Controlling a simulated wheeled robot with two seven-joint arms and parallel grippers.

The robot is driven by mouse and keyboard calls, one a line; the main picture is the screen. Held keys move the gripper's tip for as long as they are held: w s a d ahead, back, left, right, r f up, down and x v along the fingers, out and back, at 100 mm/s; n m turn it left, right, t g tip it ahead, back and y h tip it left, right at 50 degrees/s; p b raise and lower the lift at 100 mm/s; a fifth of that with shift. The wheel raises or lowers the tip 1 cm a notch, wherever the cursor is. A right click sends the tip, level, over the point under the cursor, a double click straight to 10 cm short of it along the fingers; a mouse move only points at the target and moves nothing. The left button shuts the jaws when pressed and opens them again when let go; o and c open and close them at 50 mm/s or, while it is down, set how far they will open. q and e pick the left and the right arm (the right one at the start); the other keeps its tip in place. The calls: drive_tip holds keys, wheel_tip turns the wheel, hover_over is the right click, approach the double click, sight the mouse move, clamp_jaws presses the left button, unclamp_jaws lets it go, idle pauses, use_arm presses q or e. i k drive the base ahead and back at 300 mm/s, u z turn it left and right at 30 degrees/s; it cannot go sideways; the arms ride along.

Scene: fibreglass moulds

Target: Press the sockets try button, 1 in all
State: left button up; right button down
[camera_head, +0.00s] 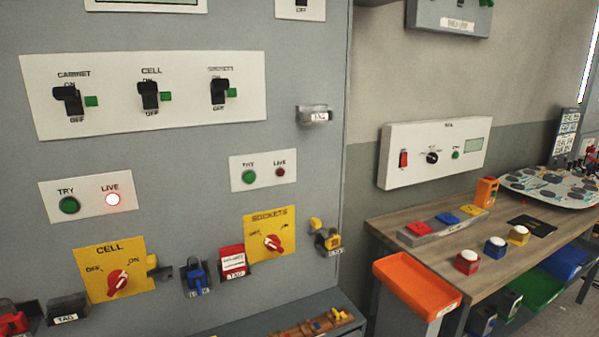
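The sockets try button (249,177) is a small green round button marked TRY on a white plate (263,170), beside a dark red, unlit LIVE lamp (280,172). The plate sits above the yellow SOCKETS panel (270,233) with its red rotary switch (273,243). Another plate at the left, above the yellow CELL panel (112,268), has a green TRY button (69,205) and a brightly lit LIVE lamp (113,199). Neither of my grippers is in view. Nothing covers the sockets try button.
A red tag (232,261) and a blue padlock (196,278) hang between the yellow panels. A yellow padlock (326,238) hangs right of SOCKETS. A small labelled box (315,115) sticks out above right. A bench (390,223) with an orange tray (415,283) stands at right.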

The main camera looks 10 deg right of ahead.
sight(249, 177)
drive_tip(key=z, duration=0.05)
drive_tip(key=i, duration=0.95)
drive_tip(key=u, duration=0.55)
